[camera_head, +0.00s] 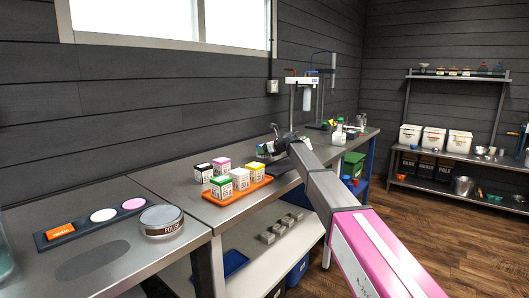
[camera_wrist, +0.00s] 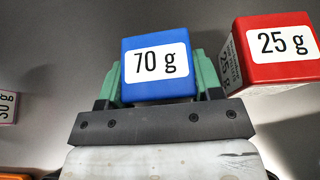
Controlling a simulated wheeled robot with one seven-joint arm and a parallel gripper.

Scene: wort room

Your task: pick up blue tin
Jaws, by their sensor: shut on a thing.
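The blue tin (camera_wrist: 157,68), labelled "70 g", sits between the two green fingers of my gripper (camera_wrist: 158,84) in the wrist view. The fingers are shut on its sides. A red tin (camera_wrist: 275,50), labelled "25 g", stands close to the right of it, apart from the fingers. In the head view my gripper (camera_head: 268,149) is low over the steel bench, right of the orange tray; I cannot make out the blue tin clearly there. Whether the tin is clear of the bench I cannot tell.
The orange tray (camera_head: 233,195) holds several tins with green, yellow and other lids. A black-lidded tin (camera_head: 203,173) and a pink-lidded tin (camera_head: 223,165) stand behind it.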

